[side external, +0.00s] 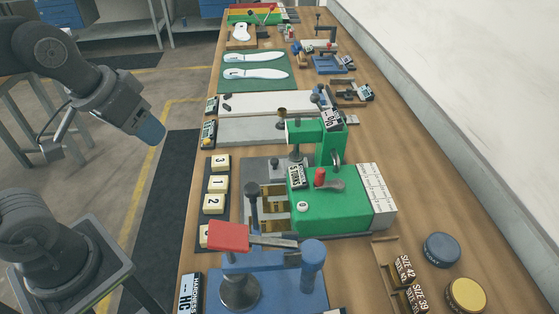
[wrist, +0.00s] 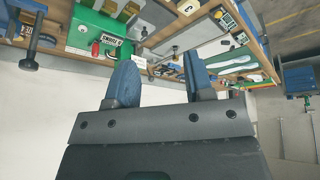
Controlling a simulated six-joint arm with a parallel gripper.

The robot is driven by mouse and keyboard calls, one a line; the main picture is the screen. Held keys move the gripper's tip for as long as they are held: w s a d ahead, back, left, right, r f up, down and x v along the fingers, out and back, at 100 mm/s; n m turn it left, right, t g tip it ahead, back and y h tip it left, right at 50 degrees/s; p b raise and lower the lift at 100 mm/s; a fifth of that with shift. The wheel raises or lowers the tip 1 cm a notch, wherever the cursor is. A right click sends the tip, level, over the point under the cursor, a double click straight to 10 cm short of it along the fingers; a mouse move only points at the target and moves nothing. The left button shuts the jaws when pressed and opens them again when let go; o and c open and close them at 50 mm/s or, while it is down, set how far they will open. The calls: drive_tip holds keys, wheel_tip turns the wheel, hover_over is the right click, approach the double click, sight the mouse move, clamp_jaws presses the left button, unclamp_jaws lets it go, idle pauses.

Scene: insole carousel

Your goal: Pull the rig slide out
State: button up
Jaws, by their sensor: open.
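The green rig (side external: 335,212) stands on the bench, with a red knob (side external: 320,177) and a grey lever on top. On its left side are brass-coloured rails (side external: 272,206) and a dark upright knob (side external: 252,190); I cannot tell for certain which part is the slide. The rig also shows at the upper left of the tilted wrist view (wrist: 84,30). My gripper (side external: 151,131) is in the air left of the bench, well apart from the rig. Its two blue fingers (wrist: 160,82) are spread, with nothing between them.
A blue fixture with a red handle (side external: 229,236) stands in front of the rig. Numbered blocks (side external: 216,182) line the bench's left edge. Grey plates (side external: 255,131) and a green mat with white insoles (side external: 285,70) lie beyond. Round tins (side external: 441,250) sit at the right front.

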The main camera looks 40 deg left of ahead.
drive_tip(key=w+n+g+h, duration=0.1)
drive_tip(key=w+n+g, duration=0.1)
drive_tip(key=w+n, duration=0.55)
drive_tip(key=n+g+h, duration=0.3)
drive_tip(key=n, duration=0.6)
hover_over(274, 160)
drive_tip(key=a, duration=0.6)
wheel_tip(274, 160, down, 8)
drive_tip(key=x, duration=1.3)
drive_tip(key=shift+s+d+f, duration=0.1)
drive_tip(key=shift+d, duration=0.3)
clamp_jaws()
